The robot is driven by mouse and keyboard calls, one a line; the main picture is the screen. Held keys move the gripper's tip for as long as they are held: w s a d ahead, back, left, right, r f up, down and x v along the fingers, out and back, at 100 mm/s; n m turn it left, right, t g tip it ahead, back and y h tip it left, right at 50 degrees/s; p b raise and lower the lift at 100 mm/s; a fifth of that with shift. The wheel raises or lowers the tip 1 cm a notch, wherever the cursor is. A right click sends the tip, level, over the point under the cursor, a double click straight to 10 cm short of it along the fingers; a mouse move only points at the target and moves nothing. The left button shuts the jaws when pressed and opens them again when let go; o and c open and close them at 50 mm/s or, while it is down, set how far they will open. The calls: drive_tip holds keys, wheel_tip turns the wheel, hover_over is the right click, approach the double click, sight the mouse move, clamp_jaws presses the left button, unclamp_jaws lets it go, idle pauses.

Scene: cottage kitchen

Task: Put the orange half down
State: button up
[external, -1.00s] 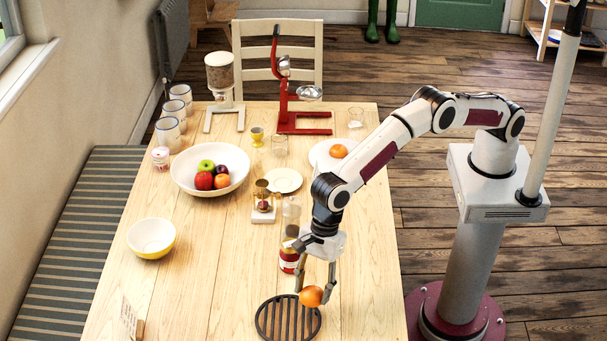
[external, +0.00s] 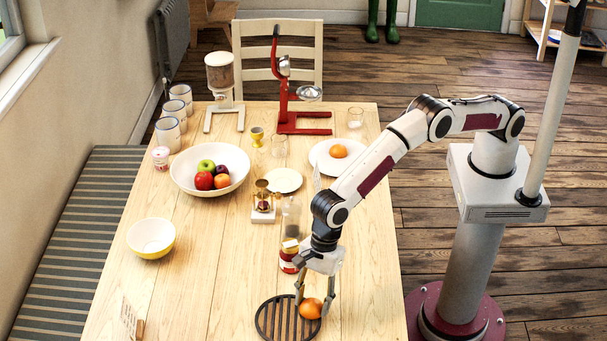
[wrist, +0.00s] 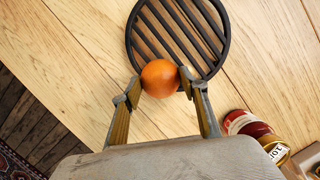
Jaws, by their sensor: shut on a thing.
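The orange half (external: 311,308) shows as a rounded orange piece between the fingertips of my gripper (external: 313,303). In the wrist view the orange half (wrist: 160,78) has a finger against each side, and my gripper (wrist: 160,82) is shut on it. It is at the near right edge of the round dark slatted trivet (external: 268,320), overlapping its rim in both views. I cannot tell whether it touches the trivet or the table. Its cut face is hidden. Another orange piece (external: 338,151) lies on a white plate (external: 322,166) farther back.
A red-labelled jar (external: 288,262) stands just behind my gripper; it also shows in the wrist view (wrist: 245,124). A yellow bowl (external: 151,239) and a white fruit bowl (external: 185,184) stand left. A small card stand (external: 131,318) is front left. Table between is clear.

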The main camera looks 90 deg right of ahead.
drive_tip(key=shift+f, duration=0.1)
drive_tip(key=o, duration=0.7)
drive_tip(key=shift+v, duration=6.15)
drive_tip(key=shift+a, duration=0.1)
